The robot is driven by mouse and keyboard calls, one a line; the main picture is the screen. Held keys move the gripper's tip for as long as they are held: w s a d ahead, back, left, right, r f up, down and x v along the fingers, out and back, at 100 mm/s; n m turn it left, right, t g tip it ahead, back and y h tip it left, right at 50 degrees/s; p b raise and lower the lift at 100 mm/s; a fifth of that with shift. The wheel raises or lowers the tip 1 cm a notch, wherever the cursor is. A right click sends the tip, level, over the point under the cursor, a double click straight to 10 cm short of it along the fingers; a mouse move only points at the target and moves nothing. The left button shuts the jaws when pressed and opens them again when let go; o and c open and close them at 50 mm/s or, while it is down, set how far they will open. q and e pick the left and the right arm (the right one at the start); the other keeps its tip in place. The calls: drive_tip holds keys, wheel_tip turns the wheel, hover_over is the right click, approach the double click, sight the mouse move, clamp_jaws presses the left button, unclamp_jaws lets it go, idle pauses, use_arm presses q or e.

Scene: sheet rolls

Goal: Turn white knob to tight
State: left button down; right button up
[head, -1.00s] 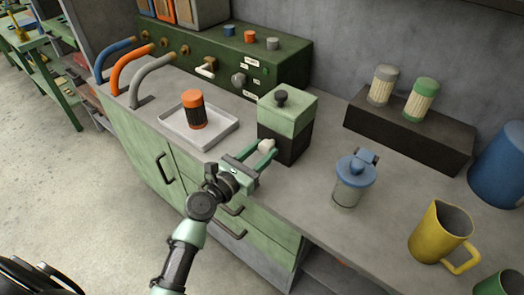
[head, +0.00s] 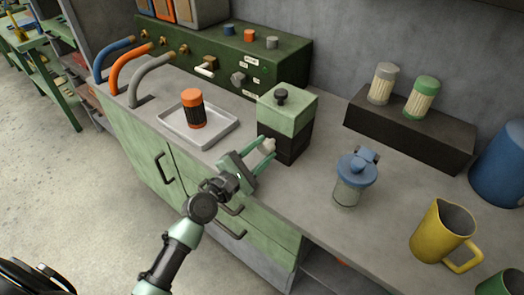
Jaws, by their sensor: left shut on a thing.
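The white knob (head: 268,145) is on the front side of a box (head: 287,112) with a pale green upper part and a black lower part. My left gripper (head: 265,147) reaches in from below left and is shut on the white knob, one pale green finger on each side of it. The fingers partly cover the knob, and no tight mark on it can be made out. My right gripper is not in view.
Left of the box, a white tray (head: 226,133) holds an orange-capped jar (head: 193,108). A blue-lidded jar (head: 352,180) and a yellow jug (head: 442,232) stand to the right. A dark green panel (head: 215,50) with knobs is behind.

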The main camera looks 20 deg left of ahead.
use_arm(q)
drive_tip(key=m, duration=0.5)
drive_tip(key=shift+m, duration=0.3)
drive_tip(key=m+p, duration=0.1)
drive_tip(key=m, duration=0.4)
drive_tip(key=shift+f, duration=0.1)
drive_tip(key=m+p, duration=0.2)
drive_tip(key=m, duration=0.4)
drive_tip(key=shift+m, duration=0.4)
drive_tip(key=m, duration=0.2)
drive_tip(key=m+p, duration=0.1)
drive_tip(key=m, duration=0.1)
drive_tip(key=shift+f+m+p, duration=0.2)
drive_tip(key=shift+m+p, duration=0.1)
drive_tip(key=shift+m, duration=0.1)
drive_tip(key=c, duration=1)
unclamp_jaws()
drive_tip(key=shift+o, duration=0.7)
